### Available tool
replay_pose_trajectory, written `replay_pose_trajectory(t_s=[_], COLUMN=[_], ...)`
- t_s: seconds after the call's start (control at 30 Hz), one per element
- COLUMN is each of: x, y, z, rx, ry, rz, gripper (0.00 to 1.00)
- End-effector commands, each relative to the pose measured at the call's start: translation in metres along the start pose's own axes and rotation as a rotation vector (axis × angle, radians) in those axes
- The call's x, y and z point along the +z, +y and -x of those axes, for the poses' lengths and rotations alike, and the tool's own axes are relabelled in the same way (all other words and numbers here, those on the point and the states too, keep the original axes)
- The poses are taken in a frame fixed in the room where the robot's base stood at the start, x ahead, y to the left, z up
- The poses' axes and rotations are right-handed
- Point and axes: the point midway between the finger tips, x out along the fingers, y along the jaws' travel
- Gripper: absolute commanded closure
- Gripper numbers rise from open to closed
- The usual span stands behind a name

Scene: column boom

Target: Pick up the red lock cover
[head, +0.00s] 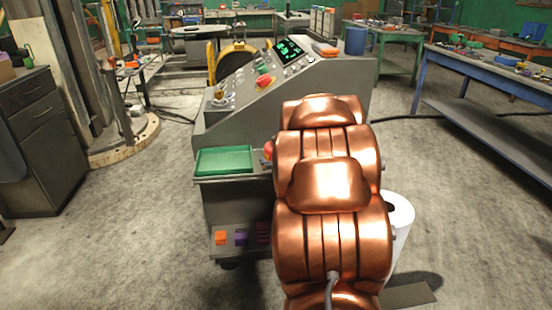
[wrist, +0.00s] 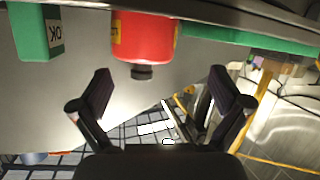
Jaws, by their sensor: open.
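In the wrist view, a red rounded piece (wrist: 145,38) with yellow labels and a dark knob at its lower end looks like the red lock cover. It lies in front of my gripper (wrist: 160,88), between the lines of the two spread fingers, and does not touch them. The fingers are open and empty. In the head view, a red piece (head: 268,150) shows at the edge of my copper arm, beside the green tray (head: 224,161) on the console ledge; most of it is hidden. My gripper is hidden behind my arm there.
A green block (wrist: 37,32) marked OK stands left of the red piece in the wrist view. The sloped grey console (head: 235,120) carries knobs, a screen and a red button (head: 264,81). A white cylinder (head: 398,222) stands right of my arm.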

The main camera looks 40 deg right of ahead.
Motion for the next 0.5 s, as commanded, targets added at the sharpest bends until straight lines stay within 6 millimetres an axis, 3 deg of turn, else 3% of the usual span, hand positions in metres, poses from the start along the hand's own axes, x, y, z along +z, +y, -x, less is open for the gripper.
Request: replay_pose_trajectory(t_s=[0.03,0.2,0.5], x=[0.017,0.029,0.034], y=[0.009,0.025,0.035], z=[-0.007,-0.013,-0.009], rx=[-0.012,-0.075,-0.136], ry=[0.038,0.192,0.330], rz=[-0.019,-0.071,-0.127], gripper=[0.00,0.00,0.00])
